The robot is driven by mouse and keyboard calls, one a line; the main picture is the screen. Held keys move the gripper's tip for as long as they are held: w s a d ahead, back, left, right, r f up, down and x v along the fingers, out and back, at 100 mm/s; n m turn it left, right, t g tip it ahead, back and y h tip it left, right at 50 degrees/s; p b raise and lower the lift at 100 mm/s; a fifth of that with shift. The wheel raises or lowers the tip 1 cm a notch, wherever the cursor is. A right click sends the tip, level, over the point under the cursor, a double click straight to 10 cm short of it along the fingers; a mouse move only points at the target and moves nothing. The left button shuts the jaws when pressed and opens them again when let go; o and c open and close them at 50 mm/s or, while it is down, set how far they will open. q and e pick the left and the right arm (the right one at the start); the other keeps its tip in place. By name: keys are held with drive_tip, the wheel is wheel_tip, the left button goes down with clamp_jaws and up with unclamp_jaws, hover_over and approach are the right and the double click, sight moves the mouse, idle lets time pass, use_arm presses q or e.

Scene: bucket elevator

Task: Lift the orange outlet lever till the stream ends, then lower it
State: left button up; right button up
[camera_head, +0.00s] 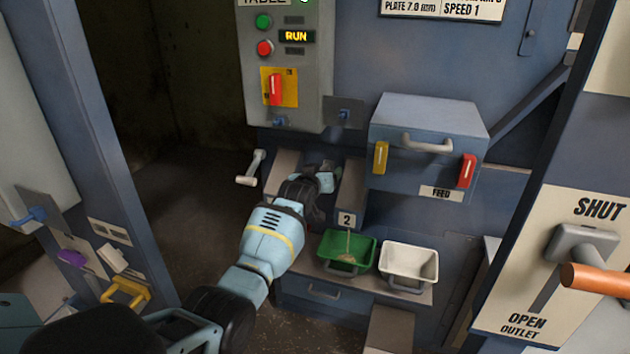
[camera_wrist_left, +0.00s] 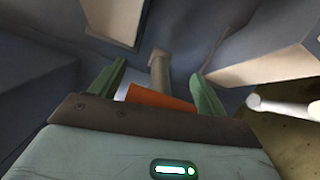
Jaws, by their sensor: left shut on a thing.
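My left gripper (camera_head: 322,182) is in the bay above the green bucket, its fingertips small and partly hidden by my wrist. In the left wrist view the gripper (camera_wrist_left: 159,80) has an orange handle (camera_wrist_left: 156,96) between its green fingers, with a grey bar behind it. In the head view this handle is hidden. A thin stream falls into the green bucket (camera_head: 327,246), with a small heap in it. At the right, an orange lever (camera_head: 598,279) sticks out of a plate (camera_head: 530,301) marked SHUT above and OPEN OUTLET below. My right gripper is not in view.
A white bucket (camera_head: 409,262) stands right of the green one. A pale crank handle (camera_head: 248,178) is left of my left gripper; the feed box (camera_head: 425,125) with yellow and red levers is to the right. A control panel (camera_head: 285,65) reads RUN. Blue posts flank the view.

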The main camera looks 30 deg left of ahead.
sight(326, 165)
use_arm(q)
drive_tip(key=shift+w+r+g, duration=0.1)
drive_tip(key=shift+r+g, duration=0.3)
drive_tip(key=shift+r, duration=0.3)
drive_tip(key=shift+w+a+r+g+h+p, duration=0.1)
drive_tip(key=shift+r+g+h+p, duration=0.25)
drive_tip(key=shift+g+p, duration=0.35)
drive_tip(key=shift+w+r+g, duration=0.1)
drive_tip(key=shift+w+g, duration=0.05)
drive_tip(key=shift+g, duration=0.55)
drive_tip(key=shift+w+a+r+g+h, duration=0.15)
drive_tip(key=shift+r+g+h, duration=0.1)
drive_tip(key=shift+g, duration=0.35)
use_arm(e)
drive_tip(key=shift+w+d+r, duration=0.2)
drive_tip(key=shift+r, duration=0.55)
use_arm(q)
drive_tip(key=shift+r+b, duration=0.15)
drive_tip(key=shift+b, duration=0.15)
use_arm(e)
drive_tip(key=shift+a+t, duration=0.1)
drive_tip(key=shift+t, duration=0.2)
use_arm(q)
drive_tip(key=o, duration=1.3)
drive_tip(key=shift+w, duration=0.1)
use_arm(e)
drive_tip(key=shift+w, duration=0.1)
use_arm(q)
drive_tip(key=shift+o, duration=0.2)
